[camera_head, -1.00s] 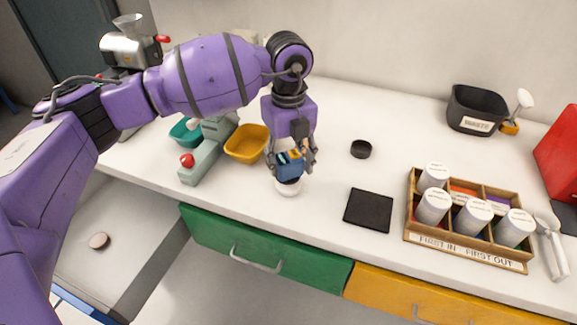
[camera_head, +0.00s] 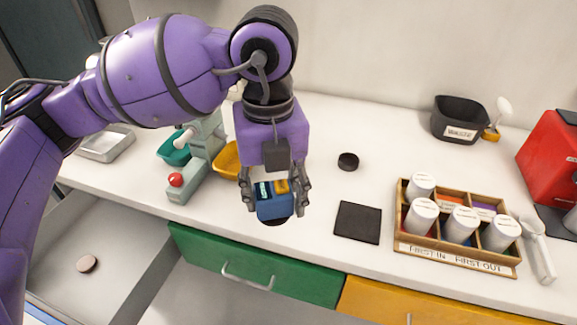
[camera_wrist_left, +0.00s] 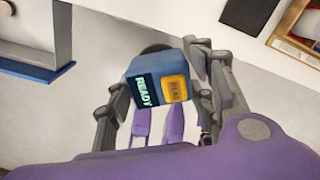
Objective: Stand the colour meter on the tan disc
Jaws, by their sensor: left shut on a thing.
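The colour meter (camera_head: 274,205) is a blue block with a dark screen and an orange button. My left gripper (camera_head: 276,200) is shut on it and holds it raised near the counter's front edge. In the left wrist view the meter (camera_wrist_left: 157,97) shows "READY" on its screen, between the fingers of the left gripper (camera_wrist_left: 165,100). A dark round part shows under the meter. The tan disc (camera_head: 87,263) lies flat in the open drawer at the lower left, well apart from the meter. My right gripper is not in view.
The open drawer (camera_head: 125,285) stands left of the green drawer front (camera_head: 255,268). A black square mat (camera_head: 358,222), a small black disc (camera_head: 348,161) and a rack of white tubes (camera_head: 455,262) are to the right. Teal and yellow trays (camera_head: 226,160) stand behind left.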

